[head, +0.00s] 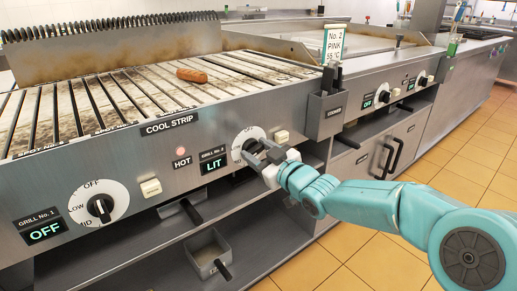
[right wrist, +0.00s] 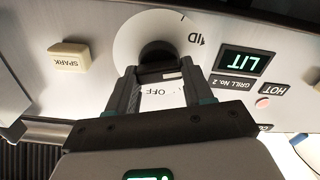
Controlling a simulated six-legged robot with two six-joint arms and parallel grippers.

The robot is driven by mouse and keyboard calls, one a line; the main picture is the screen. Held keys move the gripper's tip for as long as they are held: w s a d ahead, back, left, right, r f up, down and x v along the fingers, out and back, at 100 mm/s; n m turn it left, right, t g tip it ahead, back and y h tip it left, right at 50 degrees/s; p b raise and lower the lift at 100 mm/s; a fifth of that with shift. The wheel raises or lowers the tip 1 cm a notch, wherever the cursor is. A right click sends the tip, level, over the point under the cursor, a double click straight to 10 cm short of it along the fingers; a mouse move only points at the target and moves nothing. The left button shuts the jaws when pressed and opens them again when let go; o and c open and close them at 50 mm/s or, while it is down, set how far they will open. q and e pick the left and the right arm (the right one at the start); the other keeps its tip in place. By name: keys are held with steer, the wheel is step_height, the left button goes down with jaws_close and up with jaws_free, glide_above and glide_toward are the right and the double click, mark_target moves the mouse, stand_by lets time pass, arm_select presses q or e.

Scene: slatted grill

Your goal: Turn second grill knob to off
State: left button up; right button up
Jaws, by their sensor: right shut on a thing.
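The second grill knob (head: 249,146) is black on a white round dial on the grill's front panel. My right gripper (head: 258,152) reaches it from the front right and covers part of it. In the right wrist view, which is upside down, my right gripper (right wrist: 155,75) has its fingers on either side of the black knob (right wrist: 157,50), shut on it. The OFF mark (right wrist: 157,92) shows between the fingers, with part of MID to the right. The Grill No. 2 display (head: 212,164) reads LIT, also in the right wrist view (right wrist: 244,62). My left gripper is not in view.
The Grill No. 1 knob (head: 101,207) and its OFF display (head: 45,231) are at the left. A spark button (head: 282,136) sits right of the second dial, with a red hot light (head: 181,151) to the left. A utensil holder (head: 325,115) juts out to the right. A sausage (head: 191,75) lies on the grill.

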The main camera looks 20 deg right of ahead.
steer(key=m+p, duration=0.1)
steer(key=m, duration=0.1)
steer(key=m+p, duration=0.1)
steer(key=m, duration=0.2)
steer(key=shift+d+r+m+p, duration=0.1)
steer(key=shift+r+m+p, duration=0.2)
steer(key=shift+p, duration=0.1)
steer(key=m+p, duration=0.2)
steer(key=m, duration=0.2)
steer(key=shift+w+d, duration=0.1)
steer(key=m+p, duration=0.3)
steer(key=m, duration=0.3)
steer(key=shift+f+m, duration=0.15)
steer(key=shift+m, duration=0.25)
steer(key=m+p, duration=0.1)
steer(key=m, duration=0.3)
steer(key=shift+d+f+m+p, duration=0.1)
steer(key=shift+m+p, duration=0.25)
steer(key=shift+m, duration=0.05)
